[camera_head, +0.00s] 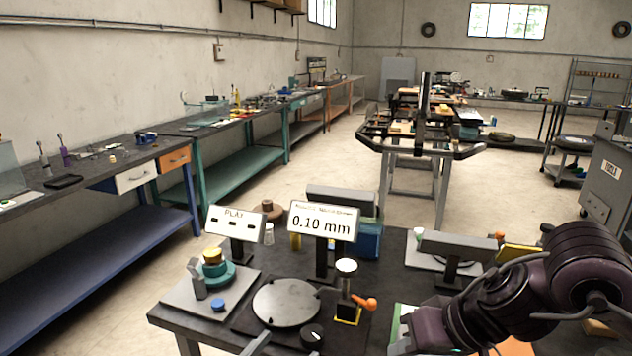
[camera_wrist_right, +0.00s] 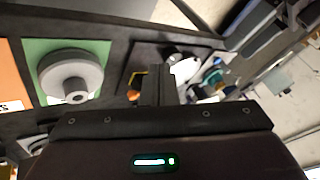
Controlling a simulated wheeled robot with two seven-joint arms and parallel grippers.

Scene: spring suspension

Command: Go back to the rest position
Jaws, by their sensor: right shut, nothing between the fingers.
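My right arm reaches in from the right edge of the head view, low over the dark workbench (camera_head: 400,245). My right gripper (camera_wrist_right: 160,85) is shut and empty; its fingers meet in the middle of the right wrist view. In that view a round grey part with a central hub (camera_wrist_right: 72,77) lies on a green mat (camera_wrist_right: 98,50), to the left of the fingers and apart from them. In the head view my arm largely covers the green mat. My left gripper cannot be made out.
A round grey plate (camera_head: 286,302), a black knob (camera_head: 312,336), an orange-handled fixture (camera_head: 366,303) and a teal device (camera_head: 214,268) stand on the bench's left part. A "0.10 mm" display (camera_head: 323,222) and a "PLAY" sign (camera_head: 236,221) rise behind.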

